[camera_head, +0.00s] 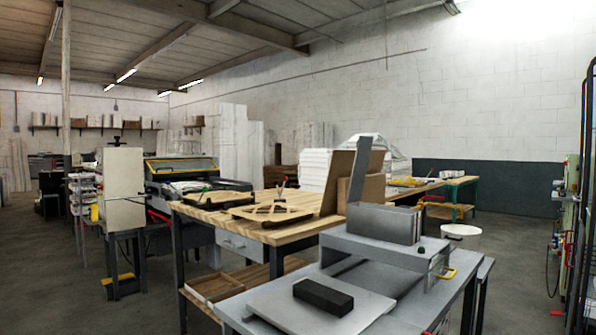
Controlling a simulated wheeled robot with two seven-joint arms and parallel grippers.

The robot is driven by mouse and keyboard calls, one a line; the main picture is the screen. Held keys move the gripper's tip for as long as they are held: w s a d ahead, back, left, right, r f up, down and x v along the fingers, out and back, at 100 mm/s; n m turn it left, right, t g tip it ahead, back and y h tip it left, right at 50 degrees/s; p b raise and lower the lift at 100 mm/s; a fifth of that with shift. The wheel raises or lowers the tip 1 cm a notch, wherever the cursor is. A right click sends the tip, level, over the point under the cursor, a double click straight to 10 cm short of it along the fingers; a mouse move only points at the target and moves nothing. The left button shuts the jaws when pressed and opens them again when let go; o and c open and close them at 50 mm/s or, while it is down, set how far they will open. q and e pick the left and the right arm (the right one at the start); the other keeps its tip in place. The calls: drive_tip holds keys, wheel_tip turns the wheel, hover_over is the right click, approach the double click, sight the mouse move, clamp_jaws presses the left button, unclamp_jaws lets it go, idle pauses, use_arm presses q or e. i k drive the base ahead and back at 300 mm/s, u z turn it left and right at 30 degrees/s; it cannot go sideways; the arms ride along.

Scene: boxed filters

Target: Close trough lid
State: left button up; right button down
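A grey metal trough (384,224) sits on top of a grey metal stand (385,246) on the near grey table. A flat grey panel, which looks like the trough's lid (361,165), stands up almost vertically at the trough's left end, so the trough looks open. The inside of the trough is mostly hidden from this angle. Neither of my grippers shows in the head view.
A black block (323,296) lies on a pale plate (288,312) at the front of the grey table (407,318). Cardboard (340,180) stands behind the trough on a wooden workbench (263,231). A white bucket (461,236) is to the right. Open floor lies further right.

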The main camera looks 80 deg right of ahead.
sight(364, 143)
drive_tip(key=z, duration=1.15)
drive_tip(key=i, duration=3.15)
drive_tip(key=z, duration=3.45)
drive_tip(key=k, duration=1)
drive_tip(key=u, duration=1.75)
drive_tip(key=i, duration=2.9)
